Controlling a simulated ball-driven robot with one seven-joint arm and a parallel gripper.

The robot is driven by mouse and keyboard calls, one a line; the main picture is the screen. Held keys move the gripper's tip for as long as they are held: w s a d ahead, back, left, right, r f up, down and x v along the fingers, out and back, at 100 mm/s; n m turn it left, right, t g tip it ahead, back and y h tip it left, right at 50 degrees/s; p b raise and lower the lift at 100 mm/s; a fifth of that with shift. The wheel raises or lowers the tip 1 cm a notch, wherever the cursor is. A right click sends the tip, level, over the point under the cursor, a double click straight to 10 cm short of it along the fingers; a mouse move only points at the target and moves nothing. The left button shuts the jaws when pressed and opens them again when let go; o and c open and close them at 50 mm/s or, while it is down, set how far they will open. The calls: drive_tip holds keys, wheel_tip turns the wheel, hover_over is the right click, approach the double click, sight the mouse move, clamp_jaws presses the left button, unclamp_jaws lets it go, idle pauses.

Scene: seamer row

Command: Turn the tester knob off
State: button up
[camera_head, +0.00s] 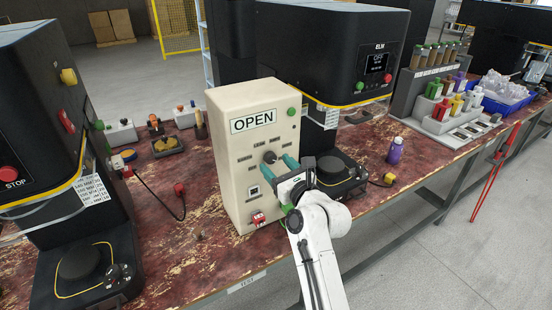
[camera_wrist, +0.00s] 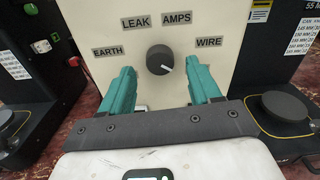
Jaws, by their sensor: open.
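The tester (camera_head: 232,179) is a cream box with an OPEN sign, standing on the worn red bench. Its dark round knob (camera_head: 270,157) is on the front face. In the wrist view the knob (camera_wrist: 160,60) has a white pointer mark towards the lower right. Labels EARTH, LEAK, AMPS and WIRE arc around its top; no OFF label is readable. My gripper (camera_head: 279,168) is open, with its teal fingers pointing at the face. In the wrist view, the gripper (camera_wrist: 163,77) has a finger either side of the knob, clear gaps showing between. Depth to the knob is hard to judge.
A green button (camera_head: 291,112) is on the tester's upper right, and a red switch (camera_head: 258,217) is low on its face. Black machines stand on both sides. A purple bottle (camera_head: 395,151) stands to the right, with a rack of bottles (camera_head: 440,102) beyond.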

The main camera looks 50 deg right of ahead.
drive_tip(key=shift+w+d+r, duration=0.1)
drive_tip(key=shift+w+d, duration=0.05)
drive_tip(key=shift+w, duration=0.4)
drive_tip(key=shift+c, duration=0.2)
drive_tip(key=c, duration=1)
